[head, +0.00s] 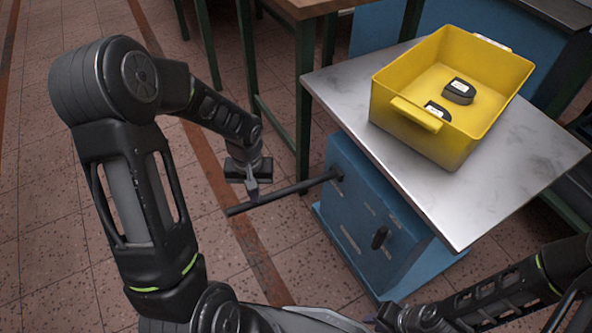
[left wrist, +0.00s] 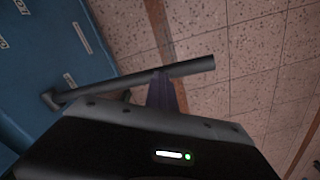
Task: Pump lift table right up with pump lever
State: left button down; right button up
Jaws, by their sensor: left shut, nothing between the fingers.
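The blue lift table has a bare metal top (head: 345,93) and a blue body (head: 365,215). Its dark pump lever (head: 295,188) sticks out from the body to the left, its free end slightly lower. In the left wrist view the lever (left wrist: 195,67) crosses the picture from the blue body. My left gripper (head: 255,197) is at the outer half of the lever, fingers pointing down. Its closed fingers (left wrist: 161,80) meet the lever's outline, with nothing between them; I cannot tell whether they touch it. My right gripper (head: 378,318) is low at the bottom edge, its fingers unclear.
A yellow crate (head: 405,108) with two dark objects (head: 459,91) stands on the lift table. A wooden table (head: 305,8) with green legs is behind. A black knob (head: 379,238) is on the blue body. The tiled floor left of the lever is clear.

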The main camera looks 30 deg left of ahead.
pick_arm(q)
jog(key=shift+s+a+f, duration=0.1)
jog(key=shift+s+f, duration=0.05)
jog(key=shift+s, duration=0.15)
notch_tip(320, 180, down, 3)
jog(key=shift+r+b, duration=0.1)
jog(key=shift+b, duration=1.15)
jog(key=shift+r, duration=0.2)
notch_tip(320, 180, up, 14)
jog(key=w+d+p, duration=0.1)
jog(key=w+p, duration=0.1)
jog(key=p, duration=0.8)
jog(key=shift+w+d+f+p, duration=0.15)
jog(key=shift+w+p, duration=0.1)
jog(key=shift+p, duration=0.15)
